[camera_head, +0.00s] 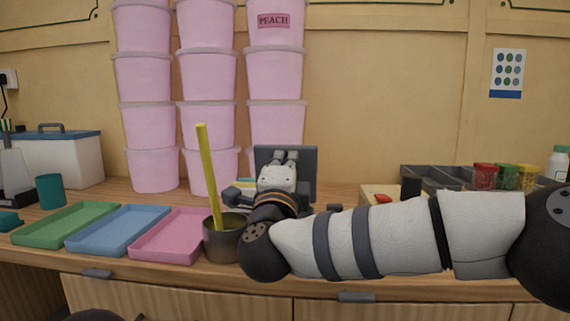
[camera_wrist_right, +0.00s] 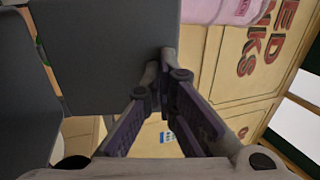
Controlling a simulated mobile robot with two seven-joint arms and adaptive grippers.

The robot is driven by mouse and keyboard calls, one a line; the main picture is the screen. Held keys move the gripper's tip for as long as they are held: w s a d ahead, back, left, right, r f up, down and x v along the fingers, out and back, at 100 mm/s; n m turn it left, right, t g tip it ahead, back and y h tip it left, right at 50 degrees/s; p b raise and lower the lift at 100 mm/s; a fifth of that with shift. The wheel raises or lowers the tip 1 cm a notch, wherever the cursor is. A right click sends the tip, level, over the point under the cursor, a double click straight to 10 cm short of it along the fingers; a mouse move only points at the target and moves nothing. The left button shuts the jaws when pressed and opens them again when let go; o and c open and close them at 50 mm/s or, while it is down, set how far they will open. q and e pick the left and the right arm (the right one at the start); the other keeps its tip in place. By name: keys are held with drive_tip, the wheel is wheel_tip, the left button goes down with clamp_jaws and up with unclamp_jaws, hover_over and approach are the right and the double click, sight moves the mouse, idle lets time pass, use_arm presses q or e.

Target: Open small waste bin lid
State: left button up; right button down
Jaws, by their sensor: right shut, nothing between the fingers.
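The small waste bin's lid (camera_head: 307,165) appears as a dark grey panel standing upright behind my right gripper in the head view. In the right wrist view the lid (camera_wrist_right: 105,45) fills the upper middle, and what looks like the dark grey bin body (camera_wrist_right: 25,115) is at the left. The rest of the bin is hidden behind my arm in the head view. My right gripper (camera_head: 286,155) is shut and empty. Its fingertips (camera_wrist_right: 166,62) are at the lid's edge in the wrist view; I cannot tell whether they touch it. My left gripper is not in view.
A metal cup (camera_head: 221,243) with a yellow stick (camera_head: 207,170) stands close left of my right wrist. Green (camera_head: 65,226), blue (camera_head: 118,230) and pink (camera_head: 165,240) trays lie left of it. Stacked pink tubs (camera_head: 210,125) stand behind. A grey organiser (camera_head: 430,178) with jars is at right.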

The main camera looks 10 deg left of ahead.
sight(286, 154)
drive_tip(key=x, duration=0.3)
drive_tip(key=shift+w+r, duration=0.15)
